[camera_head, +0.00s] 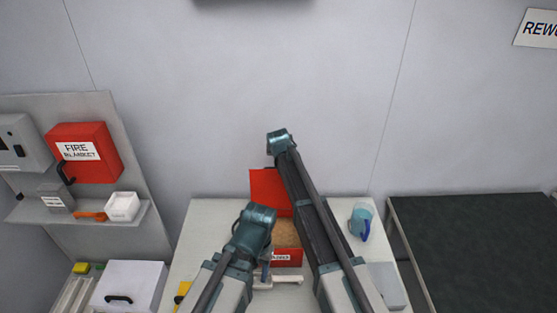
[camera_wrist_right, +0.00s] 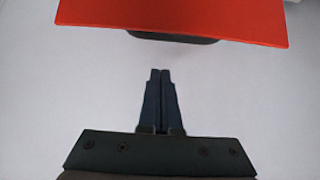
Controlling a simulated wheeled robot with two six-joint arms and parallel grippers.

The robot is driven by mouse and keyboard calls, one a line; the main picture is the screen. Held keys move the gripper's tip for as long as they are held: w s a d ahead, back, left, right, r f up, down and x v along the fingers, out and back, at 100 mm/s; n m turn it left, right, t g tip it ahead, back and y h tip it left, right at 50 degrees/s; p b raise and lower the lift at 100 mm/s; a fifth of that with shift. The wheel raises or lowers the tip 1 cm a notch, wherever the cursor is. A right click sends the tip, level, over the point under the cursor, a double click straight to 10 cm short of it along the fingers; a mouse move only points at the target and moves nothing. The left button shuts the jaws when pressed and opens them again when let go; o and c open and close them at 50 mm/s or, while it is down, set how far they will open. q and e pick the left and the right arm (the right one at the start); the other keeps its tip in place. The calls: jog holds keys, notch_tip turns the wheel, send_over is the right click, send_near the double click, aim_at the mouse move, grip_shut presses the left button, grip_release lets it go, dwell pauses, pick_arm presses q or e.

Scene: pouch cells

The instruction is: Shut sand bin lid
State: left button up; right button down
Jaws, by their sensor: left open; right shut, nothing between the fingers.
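The red sand bin (camera_head: 290,262) stands on the white table with brown sand (camera_head: 286,234) showing inside. Its red lid (camera_head: 264,186) stands raised at the back, partly hidden by my right arm. In the right wrist view the lid (camera_wrist_right: 190,15) fills the top, with a dark handle (camera_wrist_right: 172,38) along its edge. My right gripper (camera_wrist_right: 161,72) is shut and empty, apart from the handle in that picture. My left gripper (camera_head: 264,273) is open, low at the front left of the bin; its fingertips are hard to make out.
A blue jug (camera_head: 361,222) stands on the white table (camera_head: 203,225) at right. A fire blanket box (camera_head: 84,152) hangs at left above a shelf with a white container (camera_head: 122,206). A dark-topped bench (camera_head: 470,240) is at right. A pale bar-shaped thing (camera_head: 287,281) lies before the bin.

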jog(key=f+b, duration=0.1)
jog(key=s+f+b, duration=0.1)
jog(key=f, duration=0.1)
jog(key=shift+s+f, duration=0.1)
jog(key=shift+s, duration=0.1)
pick_arm(q)
notch_tip(320, 180, down, 3)
jog(key=shift+f, duration=0.15)
pick_arm(e)
jog(key=shift+w+f, duration=0.1)
